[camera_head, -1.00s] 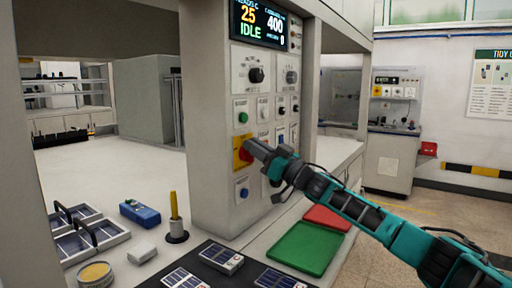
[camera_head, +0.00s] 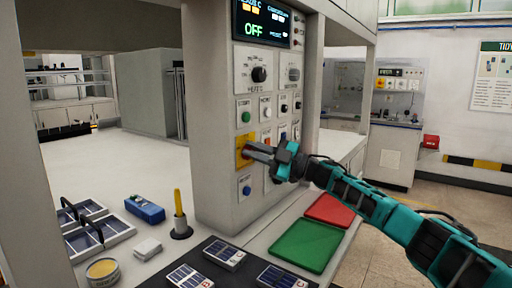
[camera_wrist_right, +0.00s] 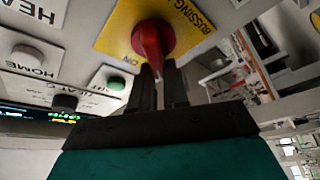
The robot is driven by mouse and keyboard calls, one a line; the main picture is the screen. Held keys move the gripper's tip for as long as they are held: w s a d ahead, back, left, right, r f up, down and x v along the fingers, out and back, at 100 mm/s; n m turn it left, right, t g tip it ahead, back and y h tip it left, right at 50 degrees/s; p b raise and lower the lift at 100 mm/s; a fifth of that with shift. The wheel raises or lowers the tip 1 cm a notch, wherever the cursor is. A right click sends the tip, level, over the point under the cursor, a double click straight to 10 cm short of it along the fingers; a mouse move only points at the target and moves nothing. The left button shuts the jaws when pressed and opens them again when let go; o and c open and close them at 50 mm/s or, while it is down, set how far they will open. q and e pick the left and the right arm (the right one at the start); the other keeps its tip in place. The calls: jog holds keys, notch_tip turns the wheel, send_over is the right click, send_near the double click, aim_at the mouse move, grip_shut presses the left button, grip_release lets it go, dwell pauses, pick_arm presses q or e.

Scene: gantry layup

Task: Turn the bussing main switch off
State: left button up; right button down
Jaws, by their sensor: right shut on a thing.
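The bussing main switch is a red rotary handle (camera_wrist_right: 152,42) on a yellow plate (camera_wrist_right: 115,30) in the right wrist view. The display (camera_head: 263,24) at the top of the column reads OFF. My left gripper is not in view.
Close around the switch are a green button (camera_head: 246,117), a blue button (camera_head: 246,190) and several other knobs. Below are a green tray (camera_head: 306,246), a red tray (camera_head: 330,210), a blue device (camera_head: 145,210) and a yellow-handled tool (camera_head: 179,203) in a holder.

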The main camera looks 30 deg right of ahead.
jog(key=n+g, duration=0.1)
jog(key=n, duration=0.2)
jog(key=f+n+g, duration=0.1)
jog(key=n, duration=0.2)
jog(key=shift+f+h+p, duration=0.1)
jog(key=shift+h+p, duration=0.2)
jog(key=shift+p, duration=0.05)
jog(key=shift+n+g, duration=0.3)
jog(key=shift+n, duration=0.6)
jog(key=shift+d, duration=0.1)
jog(key=c, duration=1.3)
grip_release()
jog(key=shift+c, duration=0.2)
jog(key=shift+o, duration=1.1)
jog(key=shift+w+f, duration=0.1)
jog(key=shift+n, duration=0.3)
